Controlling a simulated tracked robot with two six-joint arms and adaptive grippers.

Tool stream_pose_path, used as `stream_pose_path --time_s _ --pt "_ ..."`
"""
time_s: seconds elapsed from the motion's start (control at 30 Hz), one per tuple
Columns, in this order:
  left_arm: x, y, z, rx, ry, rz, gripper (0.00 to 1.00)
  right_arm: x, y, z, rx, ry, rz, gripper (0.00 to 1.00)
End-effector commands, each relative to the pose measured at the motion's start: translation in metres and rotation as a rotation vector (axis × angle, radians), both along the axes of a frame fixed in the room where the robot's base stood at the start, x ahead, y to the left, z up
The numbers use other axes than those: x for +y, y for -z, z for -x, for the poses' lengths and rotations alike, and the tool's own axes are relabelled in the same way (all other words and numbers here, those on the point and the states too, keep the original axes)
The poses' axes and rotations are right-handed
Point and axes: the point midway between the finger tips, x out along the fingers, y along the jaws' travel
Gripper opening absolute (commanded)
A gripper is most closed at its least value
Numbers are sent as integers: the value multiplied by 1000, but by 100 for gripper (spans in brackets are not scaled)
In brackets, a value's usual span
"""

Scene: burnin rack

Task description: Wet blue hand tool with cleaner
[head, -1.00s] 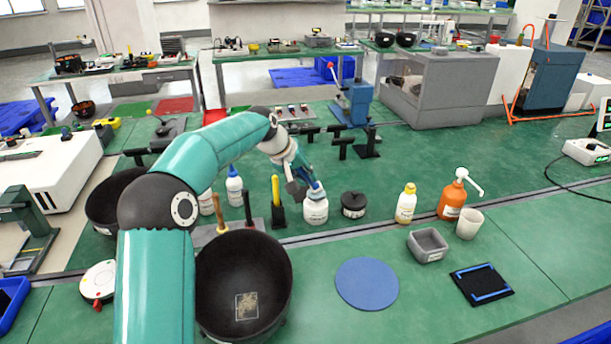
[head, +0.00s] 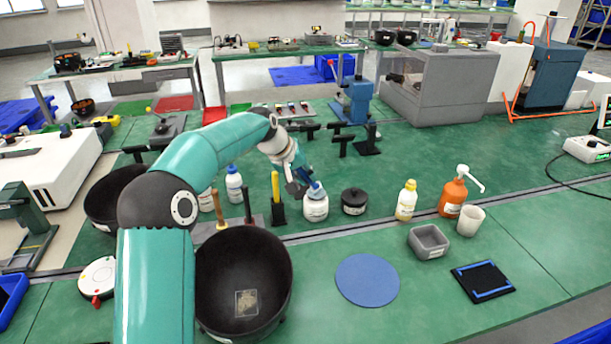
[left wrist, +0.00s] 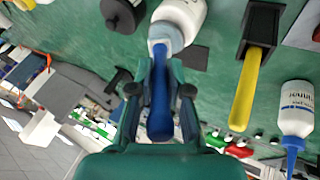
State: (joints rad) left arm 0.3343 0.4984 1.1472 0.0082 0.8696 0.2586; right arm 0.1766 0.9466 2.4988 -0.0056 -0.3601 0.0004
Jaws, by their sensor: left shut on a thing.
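My left gripper (head: 300,184) is shut on the blue hand tool (left wrist: 160,115), seen between its fingers in the left wrist view. In the head view a bit of blue shows at the mouth of the white labelled jar (head: 316,208). The jar stands open, also seen in the left wrist view (left wrist: 184,14). The tool's far end is at the jar's mouth, and its tip is hidden. I cannot tell how deep it sits or whether it is wet. A black round lidded pot (head: 354,201) stands right of the jar. My right gripper is not in view.
A yellow-handled tool (head: 276,188) stands in a black holder left of the jar, with a blue-capped bottle (head: 234,186) beyond. A yellow-capped bottle (head: 406,204) and orange pump bottle (head: 452,197) stand right. A blue round mat (head: 367,280) and black bowl (head: 222,270) are nearer.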

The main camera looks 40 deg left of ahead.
Motion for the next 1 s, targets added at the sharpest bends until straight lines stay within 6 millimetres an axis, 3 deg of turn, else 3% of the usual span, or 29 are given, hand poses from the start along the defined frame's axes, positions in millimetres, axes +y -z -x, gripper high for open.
stream_pose_path --time_s 0.57,1.0 --pt "0 0 0 4 1 1 0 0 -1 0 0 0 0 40" --pt "0 -34 0 1 1 0 0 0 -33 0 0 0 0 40"
